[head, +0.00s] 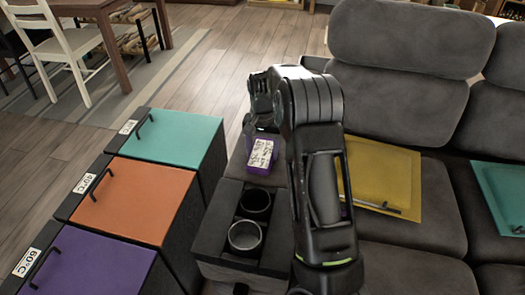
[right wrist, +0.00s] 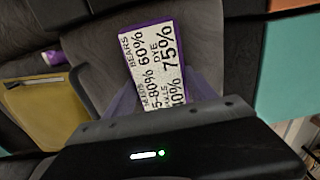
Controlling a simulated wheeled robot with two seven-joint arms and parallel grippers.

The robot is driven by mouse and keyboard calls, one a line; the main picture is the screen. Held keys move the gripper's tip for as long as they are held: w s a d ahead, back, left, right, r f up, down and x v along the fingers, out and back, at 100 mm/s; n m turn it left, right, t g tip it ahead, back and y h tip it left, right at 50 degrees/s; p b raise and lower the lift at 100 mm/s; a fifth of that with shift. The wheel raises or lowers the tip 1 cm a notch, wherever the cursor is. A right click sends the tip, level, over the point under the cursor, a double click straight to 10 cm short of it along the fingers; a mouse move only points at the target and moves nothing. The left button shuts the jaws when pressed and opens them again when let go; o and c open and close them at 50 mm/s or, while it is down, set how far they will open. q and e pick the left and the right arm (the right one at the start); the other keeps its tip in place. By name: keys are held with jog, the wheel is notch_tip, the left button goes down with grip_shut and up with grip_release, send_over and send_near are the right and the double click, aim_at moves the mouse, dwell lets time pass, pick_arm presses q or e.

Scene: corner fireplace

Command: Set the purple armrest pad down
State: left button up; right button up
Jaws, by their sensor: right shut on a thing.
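The purple armrest pad (head: 260,153) carries a white label with black print and shows just above or on the far end of the grey sofa armrest (head: 212,229). Its label (right wrist: 152,65) fills the middle of the right wrist view, with purple edges around it. My right gripper (head: 262,128) is shut on the pad; its fingertips are mostly hidden by my own wrist. I cannot tell whether the pad touches the armrest. My left gripper is not in view.
Two dark cup holders (head: 245,236) sit in the armrest's near part. Teal (head: 171,137), orange (head: 137,197) and purple (head: 82,264) lidded bins stand to the left. A yellow square (head: 385,185) lies on the sofa seat. A teal square (head: 502,192) lies further right.

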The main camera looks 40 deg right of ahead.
aim_at(263, 150)
jog(key=shift+f, duration=0.15)
jog(key=o, duration=1.4)
notch_tip(263, 150, up, 12)
jog(key=p, duration=0.1)
jog(key=shift+r, duration=0.2)
